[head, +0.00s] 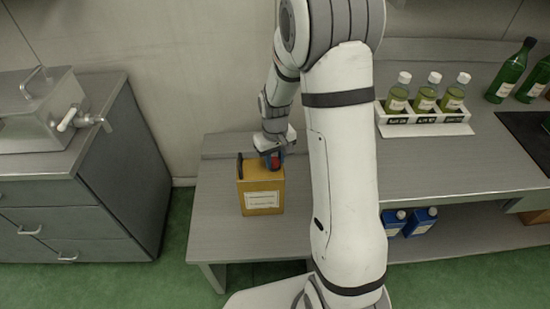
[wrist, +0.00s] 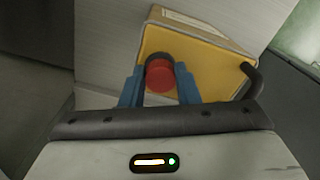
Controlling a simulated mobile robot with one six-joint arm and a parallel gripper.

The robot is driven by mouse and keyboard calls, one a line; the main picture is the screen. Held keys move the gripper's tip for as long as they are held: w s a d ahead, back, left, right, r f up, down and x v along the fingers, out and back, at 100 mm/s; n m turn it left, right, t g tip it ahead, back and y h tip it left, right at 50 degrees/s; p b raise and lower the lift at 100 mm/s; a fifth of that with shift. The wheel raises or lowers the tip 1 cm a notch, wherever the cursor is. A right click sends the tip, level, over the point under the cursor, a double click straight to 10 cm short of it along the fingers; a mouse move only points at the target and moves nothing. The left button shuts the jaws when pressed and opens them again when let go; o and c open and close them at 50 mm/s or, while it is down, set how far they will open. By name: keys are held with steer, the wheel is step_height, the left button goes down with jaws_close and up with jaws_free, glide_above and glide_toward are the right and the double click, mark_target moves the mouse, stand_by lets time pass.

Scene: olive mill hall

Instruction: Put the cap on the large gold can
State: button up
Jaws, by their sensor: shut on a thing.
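The large gold can (head: 262,194) stands upright on the low grey bench, with a white label on its front and a black handle on top. Its yellow top (wrist: 205,68) faces my camera in the wrist view. My gripper (wrist: 160,72) is shut on a red cap (wrist: 160,80), with one blue finger on each side. The cap is at the can's top, over or against a dark round part that looks like the spout. I cannot tell whether the cap is seated. In the head view, the red cap (head: 276,161) shows at the can's top, partly hidden by my gripper (head: 271,159).
The low bench (head: 225,240) has free room around the can. A rack (head: 425,127) with several small bottles stands on the counter at right, with green bottles (head: 510,72) behind. Blue bottles (head: 393,222) stand on the shelf below. A metal tank (head: 40,115) sits on the left cabinet.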

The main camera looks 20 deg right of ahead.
steer(key=shift+f, duration=0.2)
stand_by(0.3)
steer(key=o, duration=0.9)
steer(key=shift+c, duration=0.4)
steer(key=shift+c, duration=0.6)
